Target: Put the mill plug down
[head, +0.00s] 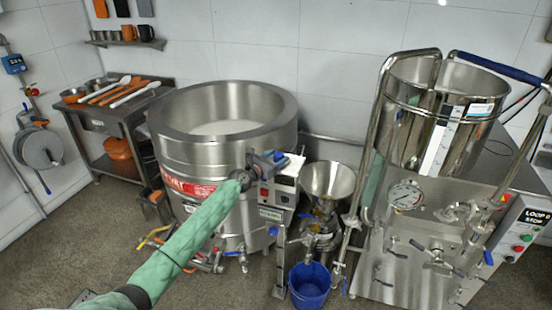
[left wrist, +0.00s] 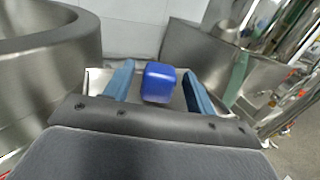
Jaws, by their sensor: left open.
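A blue block-like piece, which I take to be the mill plug (left wrist: 160,82), stands between the two fingers of my left gripper (left wrist: 158,88) in the left wrist view. Gaps show between it and both fingers, so the gripper is open around it. A pale metal surface (left wrist: 97,82) lies below and behind it; I cannot tell whether the plug touches it. In the head view my left gripper (head: 268,161) is over the control box (head: 278,192), left of the mill's steel funnel (head: 330,182). My right gripper is not in view.
A large steel kettle (head: 170,145) stands just left of the gripper. A tall steel tank unit (head: 395,245) with pipes and a gauge stands at the right. A blue bucket (head: 309,285) is on the floor below the funnel. A side table (head: 125,112) holds utensils.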

